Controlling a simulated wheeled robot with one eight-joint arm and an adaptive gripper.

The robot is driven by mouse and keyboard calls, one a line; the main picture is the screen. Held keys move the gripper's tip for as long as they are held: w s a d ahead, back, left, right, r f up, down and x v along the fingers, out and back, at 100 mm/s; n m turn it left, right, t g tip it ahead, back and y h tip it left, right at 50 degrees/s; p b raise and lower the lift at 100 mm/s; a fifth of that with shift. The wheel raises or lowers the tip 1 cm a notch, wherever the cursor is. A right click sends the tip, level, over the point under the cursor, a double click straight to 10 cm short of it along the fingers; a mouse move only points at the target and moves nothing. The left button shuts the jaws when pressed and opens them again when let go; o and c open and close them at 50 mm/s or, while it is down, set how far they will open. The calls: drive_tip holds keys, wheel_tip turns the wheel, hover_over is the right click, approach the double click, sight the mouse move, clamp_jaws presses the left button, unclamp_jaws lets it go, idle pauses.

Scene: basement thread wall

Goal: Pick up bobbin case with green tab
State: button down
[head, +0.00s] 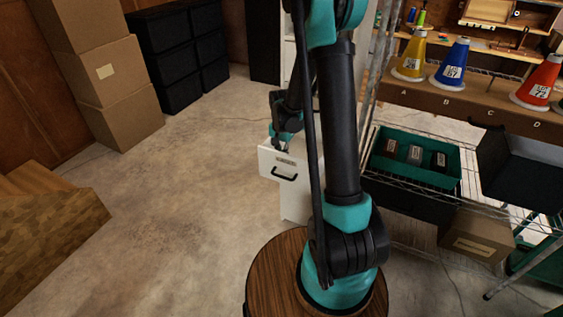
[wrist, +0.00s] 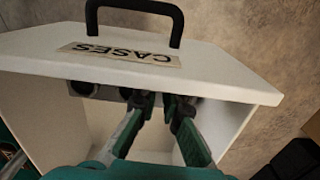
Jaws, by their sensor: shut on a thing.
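A white drawer (wrist: 215,75) labelled CASES fills the wrist view and stands pulled out in the head view (head: 268,161). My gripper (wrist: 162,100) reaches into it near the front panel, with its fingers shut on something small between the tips. The fingers largely hide it, and I cannot make out a green tab or its exact shape. Dark round bobbin cases (wrist: 80,88) sit in a row along the inside of the front panel, to the left of the fingers. In the head view my gripper (head: 282,146) is small, at the drawer's top.
The drawer's black handle (wrist: 134,8) sticks out in front. Cardboard boxes (head: 110,70) stand at far left. The floor between is clear.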

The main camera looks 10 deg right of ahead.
wheel_tip(320, 180, up, 20)
idle(0.8)
drive_tip(key=shift+f, duration=0.15)
